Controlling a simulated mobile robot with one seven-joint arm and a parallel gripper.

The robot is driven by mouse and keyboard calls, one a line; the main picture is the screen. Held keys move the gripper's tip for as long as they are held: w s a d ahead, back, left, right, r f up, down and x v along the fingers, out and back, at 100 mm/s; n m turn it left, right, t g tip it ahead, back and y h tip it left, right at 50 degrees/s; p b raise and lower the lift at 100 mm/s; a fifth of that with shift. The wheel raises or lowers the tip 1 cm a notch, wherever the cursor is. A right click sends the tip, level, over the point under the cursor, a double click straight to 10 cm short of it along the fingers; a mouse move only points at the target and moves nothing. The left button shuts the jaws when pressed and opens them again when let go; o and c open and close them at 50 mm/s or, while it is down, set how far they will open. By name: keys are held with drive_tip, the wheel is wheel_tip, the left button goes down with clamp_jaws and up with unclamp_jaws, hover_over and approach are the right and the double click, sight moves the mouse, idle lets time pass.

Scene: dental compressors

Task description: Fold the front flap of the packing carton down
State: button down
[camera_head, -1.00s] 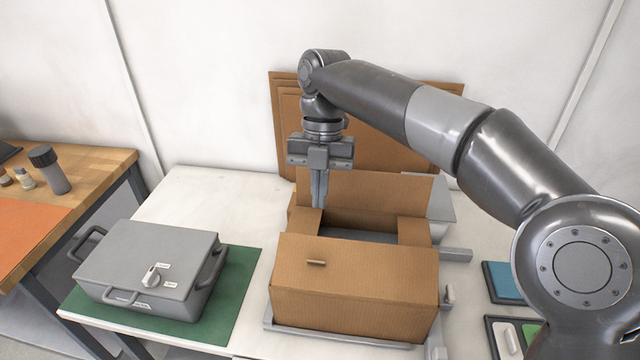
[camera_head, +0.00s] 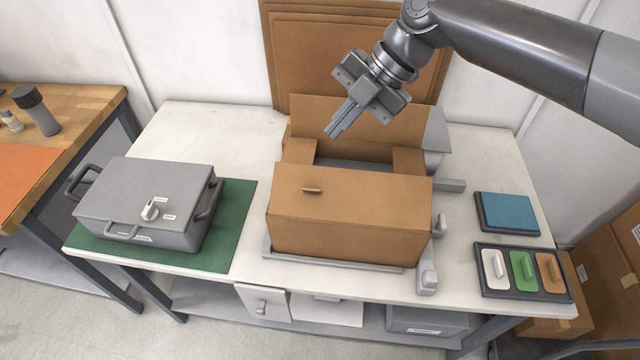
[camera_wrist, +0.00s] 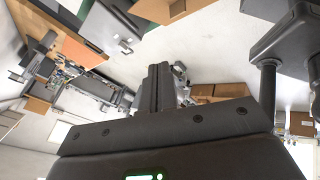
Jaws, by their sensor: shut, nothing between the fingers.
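The brown packing carton (camera_head: 345,240) sits on the white table with its top partly open. Its front flap (camera_head: 370,200), with a small slot tab, rises from the front edge and hides the front of the opening; its exact tilt is hard to tell. The back flap (camera_head: 385,125) stands upright. The two short side flaps (camera_head: 408,160) lie inward, with a grey interior between them. My gripper (camera_head: 332,134) is shut and empty, tilted down to the left above the carton's rear, apart from the front flap. Its shut fingers also show in the wrist view (camera_wrist: 159,85).
A grey case (camera_head: 150,195) lies on a green mat (camera_head: 235,220) at left. A blue pad (camera_head: 507,212) and a tray of coloured handles (camera_head: 525,292) are at right. Brown boards (camera_head: 290,50) lean on the wall. Grey rails and blocks (camera_head: 428,280) border the carton.

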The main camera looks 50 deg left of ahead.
drive_tip(key=s+d+m+y, duration=0.2)
drive_tip(key=d+m+y, duration=0.2)
drive_tip(key=d, duration=0.1)
drive_tip(key=m+t+y, duration=0.2)
drive_tip(key=m+t, duration=0.1)
drive_tip(key=m, duration=0.4)
hover_over(320, 207)
drive_tip(key=shift+f, duration=6.35)
